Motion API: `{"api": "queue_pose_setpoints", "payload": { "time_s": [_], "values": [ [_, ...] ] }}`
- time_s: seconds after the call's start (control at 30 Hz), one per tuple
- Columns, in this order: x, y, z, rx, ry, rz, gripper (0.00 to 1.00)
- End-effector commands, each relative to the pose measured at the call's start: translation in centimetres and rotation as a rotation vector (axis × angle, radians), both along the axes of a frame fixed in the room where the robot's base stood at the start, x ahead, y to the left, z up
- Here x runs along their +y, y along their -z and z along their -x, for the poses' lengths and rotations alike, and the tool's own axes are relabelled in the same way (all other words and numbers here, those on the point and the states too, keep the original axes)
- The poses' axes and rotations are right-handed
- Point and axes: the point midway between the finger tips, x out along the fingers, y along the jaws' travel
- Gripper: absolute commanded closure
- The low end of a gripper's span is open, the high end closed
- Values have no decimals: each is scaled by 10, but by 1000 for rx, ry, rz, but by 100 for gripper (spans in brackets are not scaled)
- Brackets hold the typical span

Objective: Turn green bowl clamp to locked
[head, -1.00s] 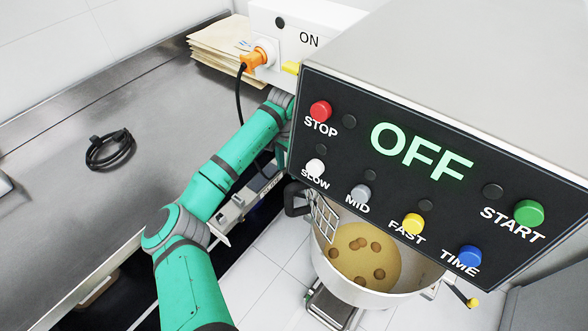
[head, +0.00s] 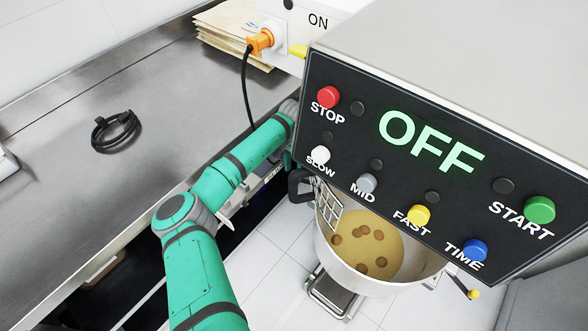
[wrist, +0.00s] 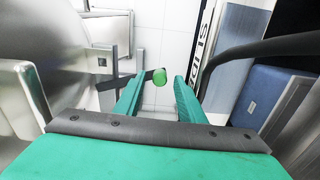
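The green clamp knob (wrist: 160,76) shows in the wrist view at the end of a short dark lever. It lies between and just beyond the tips of my gripper (wrist: 155,82). The two green fingers are apart, with the knob closer to the right fingertip; I cannot tell whether they touch it. The metal bowl (head: 330,258) with tan dough and brown round pieces sits under the mixer in the head view. My gripper and the green clamp are hidden behind the mixer's panel there. A different clamp with a yellow knob (head: 473,294) shows at the bowl's right.
The mixer's control panel (head: 420,150) reads OFF and overhangs the bowl. An orange plug (head: 260,40) sits in the wall box. A metal counter (head: 70,190) with a coiled black cable (head: 115,130) runs along the left. In the wrist view, a dark bar (wrist: 265,50) crosses at right.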

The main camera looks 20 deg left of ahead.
Motion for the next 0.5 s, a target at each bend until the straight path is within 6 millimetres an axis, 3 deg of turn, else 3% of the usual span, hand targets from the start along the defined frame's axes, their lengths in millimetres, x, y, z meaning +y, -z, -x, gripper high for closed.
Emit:
{"api": "queue_pose_setpoints", "payload": {
  "time_s": [0.27,0.43,0.5],
  "values": [
    [1,2,0,0,-1,0,64],
    [2,1,1,0,-2,0,100],
    [2,1,1,0,-2,0,100]
  ]
}}
